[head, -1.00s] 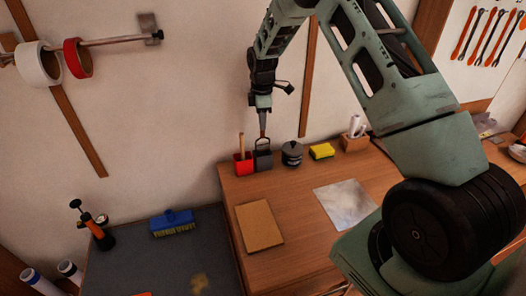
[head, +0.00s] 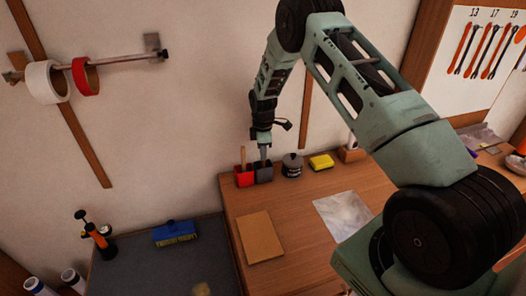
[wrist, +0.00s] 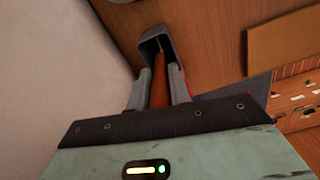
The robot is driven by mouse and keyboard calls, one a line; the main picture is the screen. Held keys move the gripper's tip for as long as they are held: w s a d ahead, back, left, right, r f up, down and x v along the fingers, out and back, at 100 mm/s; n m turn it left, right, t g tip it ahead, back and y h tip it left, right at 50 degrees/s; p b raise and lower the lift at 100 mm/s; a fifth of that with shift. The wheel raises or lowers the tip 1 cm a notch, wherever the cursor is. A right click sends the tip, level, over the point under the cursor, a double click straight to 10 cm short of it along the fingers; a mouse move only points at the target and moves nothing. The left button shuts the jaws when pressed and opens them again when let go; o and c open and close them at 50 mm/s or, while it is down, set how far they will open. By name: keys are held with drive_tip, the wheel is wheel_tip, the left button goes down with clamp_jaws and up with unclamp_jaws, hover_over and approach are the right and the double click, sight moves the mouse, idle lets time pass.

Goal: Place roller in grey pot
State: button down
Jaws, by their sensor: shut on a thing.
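My gripper (head: 264,153) points down just above the grey pot (head: 264,174), which stands at the back left of the wooden bench. In the wrist view my gripper (wrist: 159,97) is shut on the orange-brown handle of the roller (wrist: 159,80). The handle runs between the two grey fingers toward the mouth of the grey pot (wrist: 153,33). The roller's lower end is hidden, and seems to be inside the pot. I cannot tell whether it touches the bottom.
A red pot (head: 244,178) with an upright wooden handle stands close to the grey pot's left. A dark lidded pot (head: 292,167) and a yellow sponge (head: 321,162) are to the right. A brown board (head: 260,237) lies in front. The wall is close behind.

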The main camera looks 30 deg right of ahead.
drive_tip(key=c, duration=1.3)
unclamp_jaws()
drive_tip(key=shift+f, duration=0.1)
drive_tip(key=shift+r, duration=0.2)
wheel_tip(320, 180, up, 17)
drive_tip(key=b, duration=0.7)
drive_tip(key=shift+s, duration=0.25)
